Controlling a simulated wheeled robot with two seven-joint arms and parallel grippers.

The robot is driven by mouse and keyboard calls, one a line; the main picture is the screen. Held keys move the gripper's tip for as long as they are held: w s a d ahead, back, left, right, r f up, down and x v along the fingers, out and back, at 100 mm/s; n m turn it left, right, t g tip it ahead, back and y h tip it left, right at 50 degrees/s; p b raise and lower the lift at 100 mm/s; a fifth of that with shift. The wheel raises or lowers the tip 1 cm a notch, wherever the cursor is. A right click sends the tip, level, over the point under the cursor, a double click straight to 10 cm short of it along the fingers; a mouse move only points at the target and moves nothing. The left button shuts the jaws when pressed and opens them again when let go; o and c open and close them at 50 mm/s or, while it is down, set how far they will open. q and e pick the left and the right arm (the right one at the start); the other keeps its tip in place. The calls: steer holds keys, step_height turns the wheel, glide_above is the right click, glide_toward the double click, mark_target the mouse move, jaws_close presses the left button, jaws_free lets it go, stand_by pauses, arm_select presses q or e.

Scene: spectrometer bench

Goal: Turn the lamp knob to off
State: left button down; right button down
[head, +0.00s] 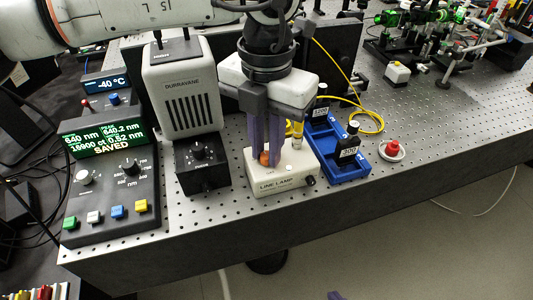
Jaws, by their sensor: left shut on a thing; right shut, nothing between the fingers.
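The white lamp box (266,187), labelled LINE LAMP, stands near the bench's front edge. An orange-brown knob (264,158) shows on its top, between the purple fingers of my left gripper (263,160). The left gripper points down from above and is shut on this knob; its fingers hide the knob's sides and any off marking. A small black knob (310,181) sits at the lamp box's right front corner. Only a small blue-purple tip of my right gripper (335,296) shows at the bottom edge, off the bench and away from the lamp.
Left of the lamp stand a black knob box (202,166), a grey vented housing (184,92) and a console (112,195) reading SAVED. Right of it are a blue tray (345,172) with black-capped items and a red button (393,148).

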arm_select(q)
steer(key=shift+f+n+b, duration=0.2)
steer(key=shift+n+b, duration=0.65)
steer(key=shift+n, duration=0.05)
steer(key=shift+n+b, duration=0.35)
steer(key=shift+n, duration=0.15)
steer(key=shift+r+n+b, duration=0.1)
steer(key=shift+n+b, duration=0.7)
steer(key=shift+n, duration=0.3)
steer(key=shift+r+n+b, duration=0.1)
steer(key=shift+n+b, duration=0.35)
steer(key=shift+n, duration=0.15)
arm_select(e)
steer(key=a+f, duration=0.1)
steer(key=w+f, duration=0.1)
steer(key=f, duration=0.1)
steer(key=shift+a, duration=0.35)
arm_select(q)
steer(key=shift+r+n, duration=0.1)
steer(key=shift+n, duration=0.2)
arm_select(e)
steer(key=shift+w+r, duration=0.1)
arm_select(q)
steer(key=c, duration=1.7)
jaws_free()
steer(key=shift+o, duration=0.2)
